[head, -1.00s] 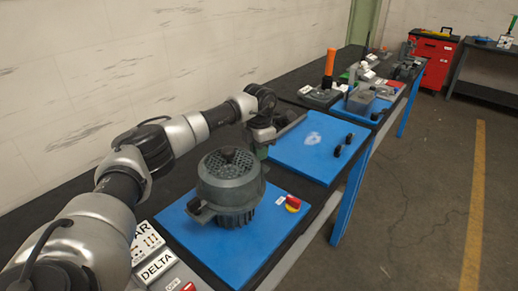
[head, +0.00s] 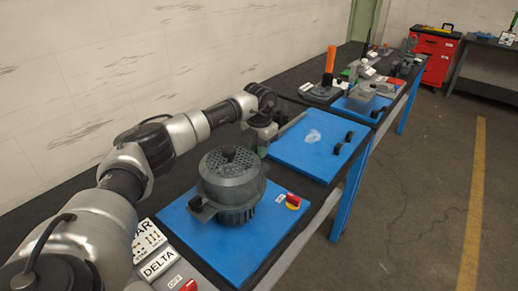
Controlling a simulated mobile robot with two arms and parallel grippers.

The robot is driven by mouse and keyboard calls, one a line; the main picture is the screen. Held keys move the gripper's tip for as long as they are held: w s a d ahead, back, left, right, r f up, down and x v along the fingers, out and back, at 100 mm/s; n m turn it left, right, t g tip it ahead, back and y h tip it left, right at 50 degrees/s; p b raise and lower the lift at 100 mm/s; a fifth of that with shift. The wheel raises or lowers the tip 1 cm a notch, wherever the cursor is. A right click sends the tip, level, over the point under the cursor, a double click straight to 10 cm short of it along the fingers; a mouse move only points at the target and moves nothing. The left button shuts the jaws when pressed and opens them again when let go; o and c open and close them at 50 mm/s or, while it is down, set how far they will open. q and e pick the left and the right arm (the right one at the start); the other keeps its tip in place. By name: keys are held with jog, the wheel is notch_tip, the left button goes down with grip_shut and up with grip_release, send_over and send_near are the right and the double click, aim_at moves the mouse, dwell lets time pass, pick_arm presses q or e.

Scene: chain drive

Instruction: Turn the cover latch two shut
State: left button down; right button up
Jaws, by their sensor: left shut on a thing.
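A round grey-green cover (head: 231,172) with a perforated top and a dark knob sits on the housing on the near blue panel. A dark latch (head: 200,208) sticks out at its near left side. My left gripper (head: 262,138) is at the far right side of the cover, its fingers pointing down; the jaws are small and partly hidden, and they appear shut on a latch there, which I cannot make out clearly. My right gripper is not in view.
A second blue panel (head: 312,147) with two black handles lies beyond. Labels reading DELTA (head: 158,264) lie at the near left. An orange-handled tool (head: 330,60) stands further back.

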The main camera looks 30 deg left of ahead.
pick_arm(q)
jog(key=shift+w+r, duration=0.1)
jog(key=shift+r, duration=0.15)
jog(key=c, duration=1.4)
grip_release()
jog(key=shift+o, duration=0.2)
jog(key=shift+f, duration=0.1)
notch_tip(320, 180, up, 11)
jog(key=b, duration=0.2)
jog(key=shift+f, duration=0.1)
